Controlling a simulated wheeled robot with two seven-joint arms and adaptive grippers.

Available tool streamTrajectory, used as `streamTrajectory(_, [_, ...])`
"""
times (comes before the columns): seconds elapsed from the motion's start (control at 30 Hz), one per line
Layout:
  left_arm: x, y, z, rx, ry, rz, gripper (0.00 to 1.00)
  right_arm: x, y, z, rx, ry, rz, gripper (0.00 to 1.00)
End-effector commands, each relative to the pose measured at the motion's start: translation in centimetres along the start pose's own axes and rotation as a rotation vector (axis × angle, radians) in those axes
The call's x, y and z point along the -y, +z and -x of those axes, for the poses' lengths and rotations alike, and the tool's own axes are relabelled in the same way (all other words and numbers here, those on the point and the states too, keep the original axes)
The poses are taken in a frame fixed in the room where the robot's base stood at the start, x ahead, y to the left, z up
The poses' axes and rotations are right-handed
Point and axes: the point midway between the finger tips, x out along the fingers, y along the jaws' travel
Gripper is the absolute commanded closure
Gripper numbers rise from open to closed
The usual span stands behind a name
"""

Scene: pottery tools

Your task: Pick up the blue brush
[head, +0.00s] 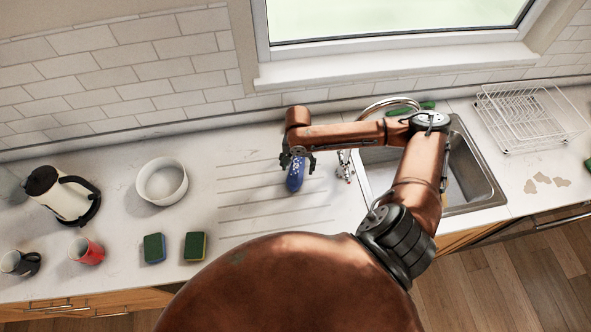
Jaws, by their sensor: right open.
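The blue brush (295,177) lies on the white counter's grooved drainer area, left of the sink. Its visible part is blue with light specks on it. My right gripper (298,163) is directly over its far end, with dark fingers open on either side of it. I cannot tell whether the fingers touch the brush. The brush's far end is partly hidden under the gripper. My left gripper is not in view.
A sink (470,180) with a curved faucet is to the right, and a wire dish rack (530,115) is beyond it. Left are a white bowl (161,197), kettle (70,208), red mug (92,257), dark mug (12,264) and two sponges (154,248) (195,246).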

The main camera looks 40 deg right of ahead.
Motion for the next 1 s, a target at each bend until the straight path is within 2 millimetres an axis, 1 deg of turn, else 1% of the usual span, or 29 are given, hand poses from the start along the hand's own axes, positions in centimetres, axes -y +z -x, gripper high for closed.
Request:
streamTrajectory(0.2, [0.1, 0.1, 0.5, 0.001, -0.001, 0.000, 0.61, 0.4, -0.2, -3.1, 0.001, 0.002, -0.002, 0.37])
streamTrajectory(0.3, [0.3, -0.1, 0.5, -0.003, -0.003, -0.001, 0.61, 0.4, -0.1, -4.2, 0.001, 0.001, -0.002, 0.37])
streamTrajectory(0.4, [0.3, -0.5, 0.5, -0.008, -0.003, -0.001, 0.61, 0.4, -0.1, -4.6, 0.000, 0.001, 0.000, 0.37])
streamTrajectory(0.6, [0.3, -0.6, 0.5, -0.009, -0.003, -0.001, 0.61, 0.4, -0.1, -4.7, 0.000, 0.001, 0.000, 0.37])
streamTrajectory(1.0, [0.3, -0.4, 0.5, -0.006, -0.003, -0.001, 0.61, 0.4, -0.2, -4.6, 0.000, 0.001, 0.000, 0.64])
